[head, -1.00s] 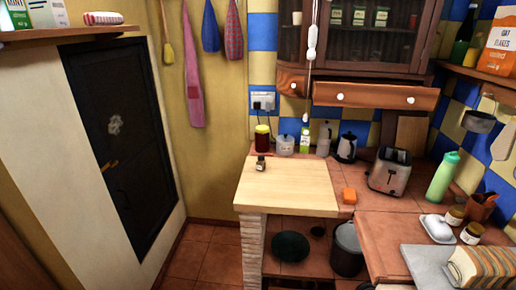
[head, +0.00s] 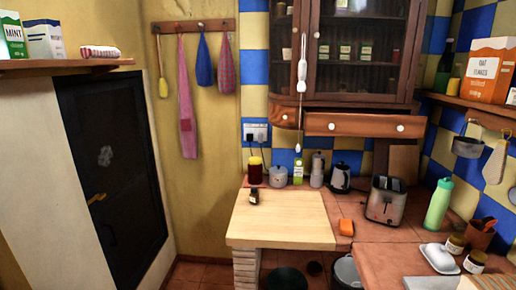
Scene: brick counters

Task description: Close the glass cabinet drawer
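The glass cabinet (head: 359,50) hangs on the tiled wall at the upper right of the head view, with jars behind its glass doors. Its wide wooden drawer (head: 365,124) sits under the doors and has two white knobs. The drawer front stands out from the cabinet body, so it is at least partly open. A small drawer or side piece (head: 285,115) with a white knob is to its left. Neither of my grippers shows in the head view.
Below the drawer are a kettle (head: 340,178), a toaster (head: 385,201), and a green bottle (head: 438,206). A wooden board (head: 282,220) covers the counter's left part. A white cord with a pull (head: 301,82) hangs before the cabinet. Floor shows left of the counter.

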